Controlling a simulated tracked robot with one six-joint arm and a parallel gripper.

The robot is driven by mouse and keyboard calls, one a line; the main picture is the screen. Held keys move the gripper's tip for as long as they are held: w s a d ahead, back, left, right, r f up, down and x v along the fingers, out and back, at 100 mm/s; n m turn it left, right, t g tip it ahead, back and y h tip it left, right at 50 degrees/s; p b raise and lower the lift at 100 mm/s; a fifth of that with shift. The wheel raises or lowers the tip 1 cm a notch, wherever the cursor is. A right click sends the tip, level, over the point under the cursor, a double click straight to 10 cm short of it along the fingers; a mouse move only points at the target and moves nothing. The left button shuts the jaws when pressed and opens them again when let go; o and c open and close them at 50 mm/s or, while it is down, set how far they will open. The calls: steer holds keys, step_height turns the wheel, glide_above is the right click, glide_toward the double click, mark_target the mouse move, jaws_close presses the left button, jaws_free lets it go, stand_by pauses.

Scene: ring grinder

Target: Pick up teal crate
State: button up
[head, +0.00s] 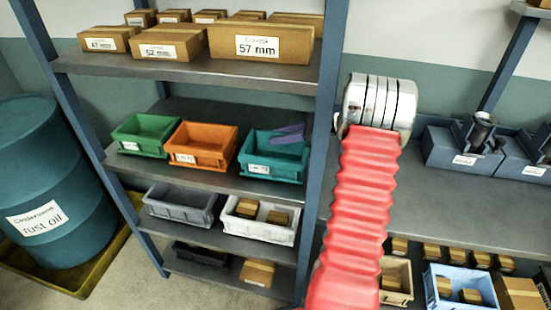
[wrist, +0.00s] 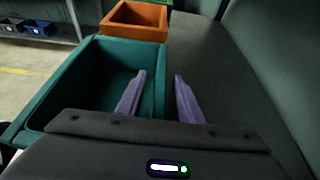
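The teal crate (head: 268,172) stands upright on the middle shelf, at the right end of a row of crates, with a white label on its front. It fills the left of the wrist view (wrist: 60,85) and looks empty where I can see inside. My gripper (wrist: 160,76) has two purple fingers spread apart. One finger is over the crate's inside and the other is beyond its side wall, over the shelf. The wall lies between them, with no clear contact. In the head view the fingers (head: 290,133) show at the crate's right rim.
An orange crate (head: 200,158) stands just beside the teal one, with a green crate (head: 140,146) further left. The shelf upright (head: 325,110) is close on the right. Cardboard boxes (head: 262,42) fill the shelf above. Grey (head: 178,212) and white (head: 238,226) crates are below.

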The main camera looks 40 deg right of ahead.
steer(key=shift+c, duration=0.4)
jaws_close()
stand_by(0.4)
